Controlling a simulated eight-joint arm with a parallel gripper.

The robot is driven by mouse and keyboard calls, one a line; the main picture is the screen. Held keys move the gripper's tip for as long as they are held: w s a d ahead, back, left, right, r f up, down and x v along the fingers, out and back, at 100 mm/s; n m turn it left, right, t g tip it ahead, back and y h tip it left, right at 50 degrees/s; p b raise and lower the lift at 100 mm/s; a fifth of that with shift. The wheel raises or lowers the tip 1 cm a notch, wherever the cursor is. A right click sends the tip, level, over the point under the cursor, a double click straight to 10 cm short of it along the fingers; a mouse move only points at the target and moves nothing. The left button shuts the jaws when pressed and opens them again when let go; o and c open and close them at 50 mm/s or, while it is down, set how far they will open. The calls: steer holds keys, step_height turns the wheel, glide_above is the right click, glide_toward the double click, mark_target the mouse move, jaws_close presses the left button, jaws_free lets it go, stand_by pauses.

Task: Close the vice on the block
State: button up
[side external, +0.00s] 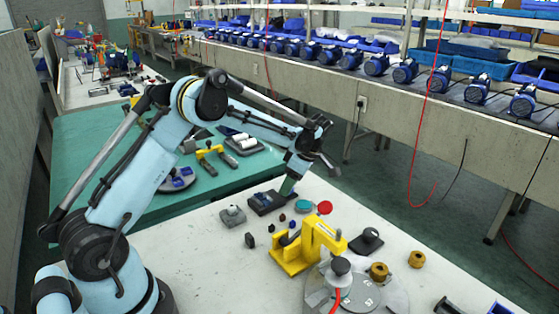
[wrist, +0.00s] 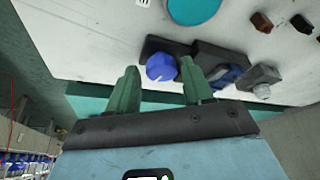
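The dark grey vice (side external: 266,202) lies near the far edge of the white table, just below my gripper (side external: 287,186). In the wrist view the vice (wrist: 218,57) has a round blue knob (wrist: 161,67) at its left end. A partly hidden blue-grey piece (wrist: 226,74), possibly the block, shows in its middle behind my right finger. My gripper (wrist: 158,85) has two green fingers, spread apart. The knob appears between the fingertips in the picture, with no clear contact. I cannot tell how far the jaws stand from the block.
A grey block-shaped part (side external: 233,216) sits left of the vice. A teal disc (side external: 304,206), a red disc (side external: 325,207) and small dark pieces (side external: 249,240) lie nearby. A yellow clamp (side external: 303,246) stands nearer the camera. A green table (side external: 130,155) adjoins behind.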

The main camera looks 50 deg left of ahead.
steer(key=shift+s+d, duration=0.1)
steer(key=shift+s, duration=0.05)
steer(key=v, duration=0.8)
steer(key=s+d+r+m+t+h, duration=0.2)
steer(key=s+d+r+m+t, duration=0.45)
steer(key=m, duration=0.55)
steer(key=s+d+f+m+t+h, duration=0.1)
steer(key=s+d+m, duration=0.2)
steer(key=s+m, duration=0.3)
steer(key=s+d+m+t, duration=0.2)
steer(key=s+m, duration=0.4)
steer(key=shift+s+d+f+h, duration=0.2)
steer(key=shift+d+f+h, duration=0.2)
